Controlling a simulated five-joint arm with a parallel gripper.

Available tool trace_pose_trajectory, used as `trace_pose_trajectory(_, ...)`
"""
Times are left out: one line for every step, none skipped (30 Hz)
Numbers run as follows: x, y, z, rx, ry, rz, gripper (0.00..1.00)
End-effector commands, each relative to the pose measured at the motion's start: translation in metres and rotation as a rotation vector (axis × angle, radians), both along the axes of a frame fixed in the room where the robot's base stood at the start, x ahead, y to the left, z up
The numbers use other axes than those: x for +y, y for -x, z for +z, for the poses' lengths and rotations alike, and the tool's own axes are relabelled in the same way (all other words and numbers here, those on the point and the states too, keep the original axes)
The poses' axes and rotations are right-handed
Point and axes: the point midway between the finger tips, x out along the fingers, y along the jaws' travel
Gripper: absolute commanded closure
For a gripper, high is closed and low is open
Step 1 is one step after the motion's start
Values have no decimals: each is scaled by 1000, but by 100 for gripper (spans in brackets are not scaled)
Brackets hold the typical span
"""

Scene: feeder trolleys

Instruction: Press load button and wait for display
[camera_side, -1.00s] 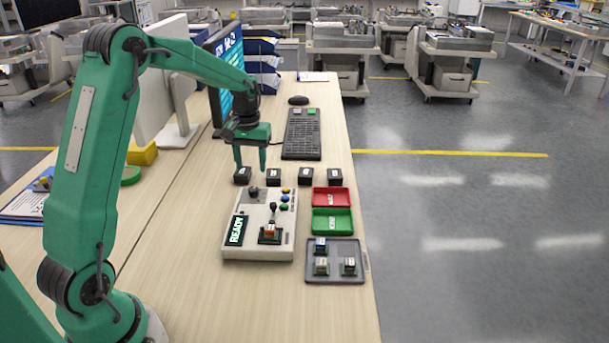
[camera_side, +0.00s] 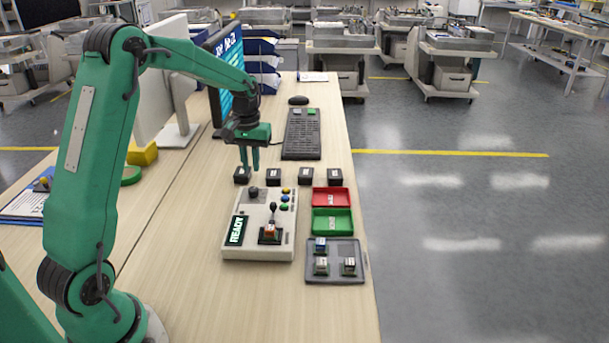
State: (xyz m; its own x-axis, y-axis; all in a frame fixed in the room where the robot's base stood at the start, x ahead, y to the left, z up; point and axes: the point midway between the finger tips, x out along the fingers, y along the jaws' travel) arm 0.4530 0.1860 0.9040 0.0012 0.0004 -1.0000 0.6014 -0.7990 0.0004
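The feeder control box (camera_side: 252,250) stands on the bench as a light grey unit. Its dark display (camera_side: 237,230) reads READY. A yellow button (camera_side: 286,190), a blue button (camera_side: 284,198) and a green button (camera_side: 284,208) sit along its upper right; their labels are too small to read. A black knob (camera_side: 253,191) is at the upper left, and a small black lever (camera_side: 273,209) stands mid-panel. An orange-topped piece (camera_side: 270,231) sits in a dark socket below it. My gripper (camera_side: 250,168) points down behind the box, apart from the buttons, empty, its fingers separated by a narrow gap.
Several black blocks (camera_side: 306,176) stand in a row behind the box. A red tray (camera_side: 344,203), a green tray (camera_side: 346,230) and a grey tray (camera_side: 316,277) with small pieces lie to its right. A keyboard (camera_side: 301,140) lies farther back. The front bench is clear.

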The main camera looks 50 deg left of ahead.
Motion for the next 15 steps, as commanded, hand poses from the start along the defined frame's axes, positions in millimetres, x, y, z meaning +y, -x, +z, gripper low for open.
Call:
trace_pose_trajectory(0, 0, 0, 0, 0, 0, 94)
trace_pose_trajectory(0, 0, 0, 0, 0, 0, 100)
trace_pose_trajectory(0, 0, 0, 0, 0, 0, 100)
trace_pose_trajectory(0, 0, 0, 0, 0, 0, 100)
trace_pose_trajectory(0, 0, 0, 0, 0, 0, 100)
trace_pose_trajectory(0, 0, 0, 0, 0, 0, 100)
trace_pose_trajectory(0, 0, 0, 0, 0, 0, 100)
trace_pose_trajectory(0, 0, 0, 0, 0, 0, 100)
trace_pose_trajectory(0, 0, 0, 0, 0, 0, 100)
trace_pose_trajectory(0, 0, 0, 0, 0, 0, 100)
trace_pose_trajectory(0, 0, 0, 0, 0, 0, 100)
trace_pose_trajectory(0, 0, 0, 0, 0, 0, 100)
trace_pose_trajectory(0, 0, 0, 0, 0, 0, 100)
trace_pose_trajectory(0, 0, 0, 0, 0, 0, 100)
trace_pose_trajectory(0, 0, 0, 0, 0, 0, 100)
